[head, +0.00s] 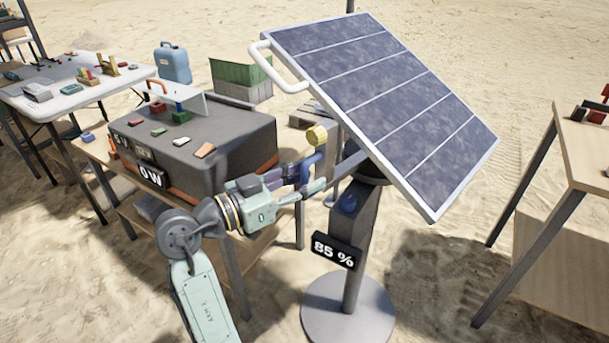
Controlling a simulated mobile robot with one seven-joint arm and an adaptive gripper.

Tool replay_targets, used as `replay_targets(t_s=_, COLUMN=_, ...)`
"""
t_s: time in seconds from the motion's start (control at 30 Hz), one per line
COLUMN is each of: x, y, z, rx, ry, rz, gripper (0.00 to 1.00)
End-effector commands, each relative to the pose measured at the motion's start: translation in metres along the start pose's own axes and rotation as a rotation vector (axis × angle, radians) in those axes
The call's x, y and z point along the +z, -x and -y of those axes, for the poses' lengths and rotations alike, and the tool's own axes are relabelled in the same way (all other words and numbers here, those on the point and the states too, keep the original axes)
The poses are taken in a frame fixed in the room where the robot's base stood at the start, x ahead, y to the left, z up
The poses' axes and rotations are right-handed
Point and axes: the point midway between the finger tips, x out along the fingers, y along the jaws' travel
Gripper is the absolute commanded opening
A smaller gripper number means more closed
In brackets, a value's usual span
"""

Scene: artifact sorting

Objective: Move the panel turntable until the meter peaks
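The solar panel (380,95), dark blue with a pale frame and a white handle (280,68) at its upper left, is tilted on a grey post (357,260) with a round base. A dark turntable hub (362,165) sits under the panel. A black display (335,251) on the post reads "85 %". Another display (151,176) on the grey box reads "0 W".
The grey box (225,140), with small coloured pieces on top, stands on a wooden table left of the post. A white table (70,95) with small objects, a blue jerrycan (173,63) and a green crate (240,75) are behind. A wooden table (590,150) stands right.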

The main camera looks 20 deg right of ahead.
Motion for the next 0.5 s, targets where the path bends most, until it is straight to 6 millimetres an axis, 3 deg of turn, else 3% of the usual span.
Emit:
replay_targets(t_s=0.27, x=0.0004, y=-0.0013, z=0.0001, rx=0.0, ry=0.001, rz=0.0, gripper=0.33)
replay_targets(t_s=0.5, x=0.0003, y=-0.0011, z=0.0002, rx=0.0, ry=0.001, rz=0.0, gripper=0.17)
